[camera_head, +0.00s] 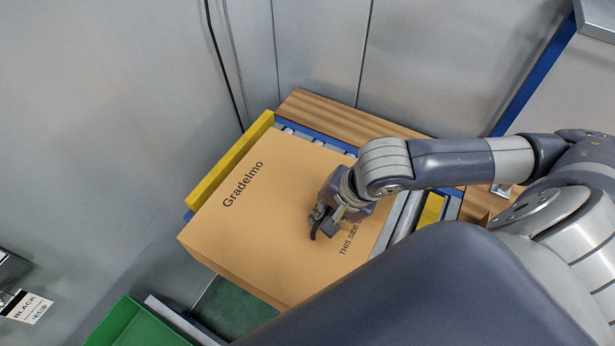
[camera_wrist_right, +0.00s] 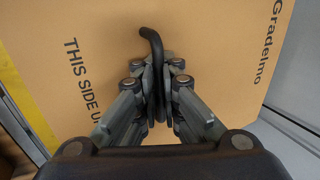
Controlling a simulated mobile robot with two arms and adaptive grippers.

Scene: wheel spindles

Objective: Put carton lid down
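The carton lid (camera_head: 270,200) is a large flat tan-orange panel printed "Gradelmo" and "THIS SIDE UP", with a folded side along its front edge. Its top also fills much of the right wrist view (camera_wrist_right: 215,60). My right gripper (camera_head: 324,222) is over the lid's right half. In the right wrist view its fingers (camera_wrist_right: 158,85) are close together around a black curved handle (camera_wrist_right: 151,42), which stands out against the lid. The handle's join to the lid is hidden. Whether a carton body is under the lid is hidden. My left gripper is not in view.
The lid lies over a roller conveyor with a yellow rail (camera_head: 232,158) at its left and a wooden board (camera_head: 335,117) behind. Grey wall panels (camera_head: 315,45) stand close behind and left. A green bin (camera_head: 135,325) and a "BLACK" label (camera_head: 27,306) are at lower left.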

